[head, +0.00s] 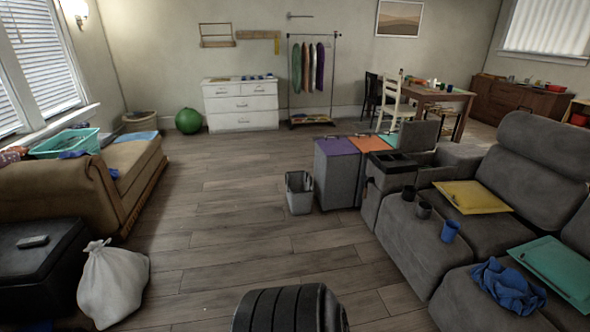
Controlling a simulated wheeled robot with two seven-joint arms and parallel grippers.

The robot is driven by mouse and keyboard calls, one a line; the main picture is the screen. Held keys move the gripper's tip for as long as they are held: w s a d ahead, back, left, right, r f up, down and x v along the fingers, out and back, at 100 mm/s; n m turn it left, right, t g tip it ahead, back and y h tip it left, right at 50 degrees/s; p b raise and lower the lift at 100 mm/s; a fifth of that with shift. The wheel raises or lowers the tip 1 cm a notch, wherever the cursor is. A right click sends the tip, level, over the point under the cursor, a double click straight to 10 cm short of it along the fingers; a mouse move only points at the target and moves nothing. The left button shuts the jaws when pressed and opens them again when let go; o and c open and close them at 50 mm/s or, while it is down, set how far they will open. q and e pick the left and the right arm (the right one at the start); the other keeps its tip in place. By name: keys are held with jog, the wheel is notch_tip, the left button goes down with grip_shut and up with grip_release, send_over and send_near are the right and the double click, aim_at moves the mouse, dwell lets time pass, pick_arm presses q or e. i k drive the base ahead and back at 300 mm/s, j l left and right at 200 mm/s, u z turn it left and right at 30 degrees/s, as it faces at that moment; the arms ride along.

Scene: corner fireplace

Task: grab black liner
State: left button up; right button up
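A small grey waste bin (300,201) stands upright on the wood floor near the middle of the head view. Its inside looks dark, but I cannot tell whether that is a black liner or shadow. No other black liner can be clearly made out. A tied white bag (113,285) sits on the floor at the lower left, beside a black ottoman (38,285) with a small grey item (33,241) on top. Neither of my grippers shows in the head view.
Sorting bins with purple, orange and green lids (337,146) stand just right of the waste bin. A grey sofa (421,247) fills the right side, a tan chaise (128,160) the left. The floor (225,225) between them is largely open.

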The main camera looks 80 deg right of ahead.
aim_at(409, 193)
jog(key=z, duration=3.8)
